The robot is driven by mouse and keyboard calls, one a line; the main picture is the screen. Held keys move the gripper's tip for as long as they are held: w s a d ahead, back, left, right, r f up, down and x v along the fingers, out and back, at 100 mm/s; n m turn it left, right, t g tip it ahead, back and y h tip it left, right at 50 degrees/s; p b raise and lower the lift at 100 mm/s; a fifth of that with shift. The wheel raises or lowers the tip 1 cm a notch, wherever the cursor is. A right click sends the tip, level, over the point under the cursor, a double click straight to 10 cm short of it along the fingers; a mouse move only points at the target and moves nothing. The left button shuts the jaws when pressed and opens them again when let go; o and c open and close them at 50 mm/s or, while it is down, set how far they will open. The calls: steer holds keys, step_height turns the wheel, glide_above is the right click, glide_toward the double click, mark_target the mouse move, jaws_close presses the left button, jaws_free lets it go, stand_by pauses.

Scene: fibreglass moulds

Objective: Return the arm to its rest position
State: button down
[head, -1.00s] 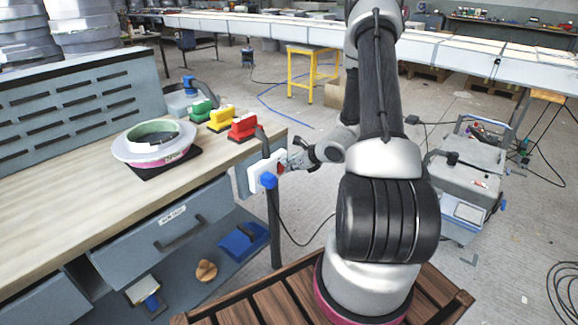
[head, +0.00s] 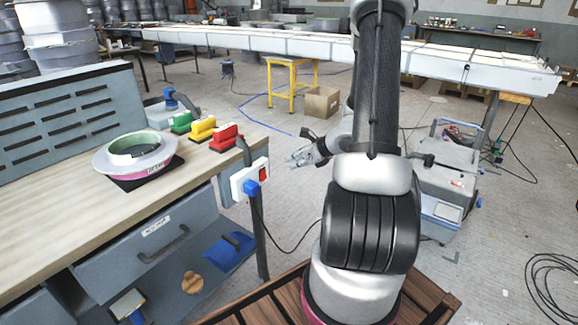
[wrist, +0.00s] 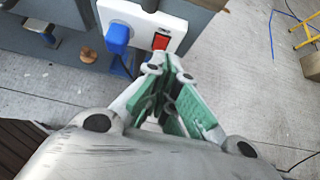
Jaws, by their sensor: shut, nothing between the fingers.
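My gripper (head: 302,158) is in the air to the right of the workbench corner, held out from my arm. In the wrist view its green-padded fingers (wrist: 168,68) come together at the tips, with nothing between them. A white power strip (head: 250,178) with a blue plug (head: 251,188) and a red switch (head: 262,174) is fixed at the bench's end. In the head view my gripper is apart from it. In the wrist view the red switch (wrist: 160,41) shows just beyond the fingertips.
The workbench (head: 60,218) holds a ring-shaped mould (head: 135,160) and red, yellow and green tools (head: 223,140). A grey machine (head: 445,165) stands on the right. A yellow stool (head: 292,85) and a cardboard box (head: 322,102) are behind. A cable hangs from the strip.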

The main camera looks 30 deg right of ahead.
stand_by(0.6)
steer(key=s+a+r+n+g+y, duration=0.2)
steer(key=s+a+r+n+g, duration=0.15)
steer(key=s+n, duration=0.55)
steer(key=s+a+r+n+g+y, duration=0.1)
steer(key=s+a+r+n+g, duration=0.3)
steer(key=s+n, duration=0.4)
steer(key=s+a+r+n+t+h, duration=0.1)
steer(key=s+r+n+h, duration=0.2)
steer(key=r+n, duration=0.4)
steer(key=s+a+r+n+t+h, duration=0.1)
steer(key=s+a+r+n+h, duration=0.1)
steer(key=r+n, duration=0.6)
step_height(320, 180, up, 2)
steer(key=shift+s+a+r+h, duration=0.15)
steer(key=shift+s+h, duration=0.65)
steer(key=shift+s, duration=0.3)
